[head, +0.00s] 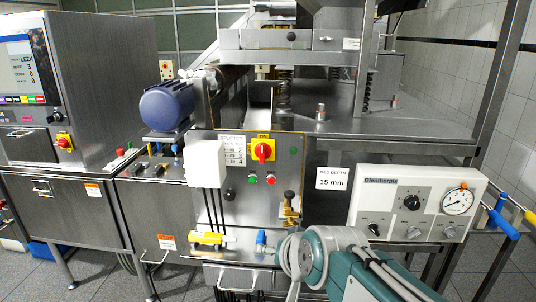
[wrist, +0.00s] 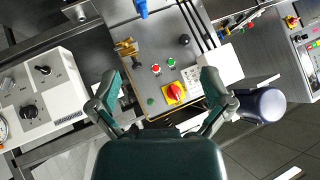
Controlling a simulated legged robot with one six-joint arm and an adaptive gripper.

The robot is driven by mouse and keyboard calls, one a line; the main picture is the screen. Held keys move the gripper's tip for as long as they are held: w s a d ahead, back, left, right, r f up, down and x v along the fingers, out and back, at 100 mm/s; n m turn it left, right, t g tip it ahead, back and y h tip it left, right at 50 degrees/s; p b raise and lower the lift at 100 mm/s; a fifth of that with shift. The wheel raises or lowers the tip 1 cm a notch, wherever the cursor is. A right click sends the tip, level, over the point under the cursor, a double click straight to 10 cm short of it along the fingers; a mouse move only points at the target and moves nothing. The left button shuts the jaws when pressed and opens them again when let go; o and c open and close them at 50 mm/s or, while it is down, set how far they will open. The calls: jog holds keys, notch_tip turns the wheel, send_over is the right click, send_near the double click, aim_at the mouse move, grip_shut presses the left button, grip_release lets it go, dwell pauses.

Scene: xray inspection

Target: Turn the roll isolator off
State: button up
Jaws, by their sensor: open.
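A red rotary switch on a yellow plate, likely the roll isolator (head: 263,151), sits at the upper right of the steel control panel (head: 207,165). In the wrist view, the isolator (wrist: 175,91) appears between my fingers, near the palm end, with its red handle facing me. My gripper (wrist: 160,80) is open and empty, its teal fingers spread wide on either side. The isolator looks beyond the fingers and apart from them; the exact distance is unclear. My arm shows low in the head view, and my fingers cannot be made out there.
Green (head: 253,179) and red (head: 271,180) buttons sit below the isolator. A brass valve (head: 290,208) projects at the panel's lower right. A white box (head: 203,160) sits left. Another red-yellow switch (head: 64,142) is on the left machine. A white gauge box (head: 417,203) stands right.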

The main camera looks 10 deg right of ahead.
jog(key=w+a+r+m+t+h, duration=0.1)
jog(key=w+r+m+t, duration=0.2)
jog(key=w, duration=0.5)
jog(key=w+a+r+m+t, duration=0.1)
jog(key=w+r+m+t, duration=0.15)
jog(key=w+m, duration=0.5)
jog(key=m+t+h, duration=0.3)
jog(key=m+h, duration=0.3)
jog(key=m, duration=0.1)
send_near(262, 155)
jog(key=shift+g, duration=0.25)
jog(key=x, duration=1.1)
jog(key=shift+a+r, duration=0.1)
jog(key=shift+r, duration=0.05)
jog(key=c, duration=0.8)
